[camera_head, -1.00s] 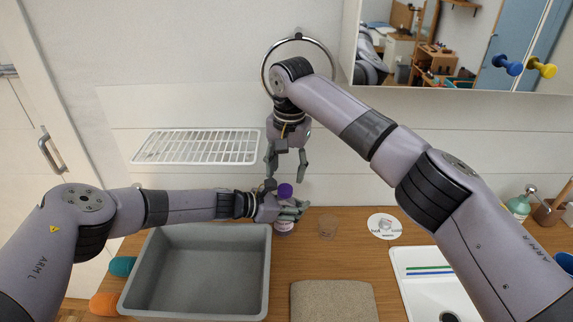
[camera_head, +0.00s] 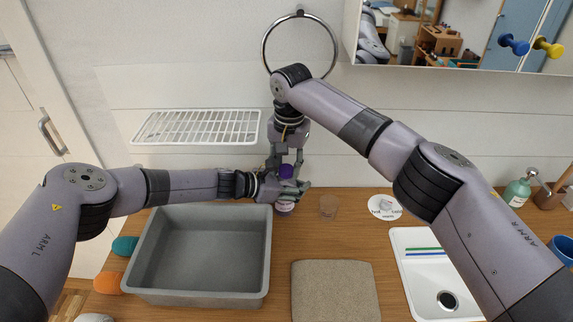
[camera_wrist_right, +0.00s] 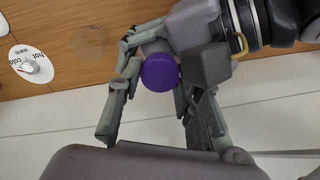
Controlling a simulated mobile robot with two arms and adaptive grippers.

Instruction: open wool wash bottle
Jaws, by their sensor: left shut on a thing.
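The wool wash bottle (camera_head: 284,209) stands upright on the counter, its label partly showing below my left gripper's fingers. Its purple cap (camera_head: 286,171) is on the bottle and shows from above in the right wrist view (camera_wrist_right: 160,72). My left gripper (camera_head: 286,190) is shut around the bottle just below the cap, reaching in from the left. My right gripper (camera_head: 286,163) points down over the bottle. Its fingers are apart, one on each side of the cap, with gaps visible in the wrist view. Most of the bottle's body is hidden by the left fingers.
A grey tub (camera_head: 150,250) stands under my left arm. A small clear cup (camera_head: 328,206) and a round white dial plate (camera_head: 385,206) are right of the bottle. A wire rack (camera_head: 195,126) is behind.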

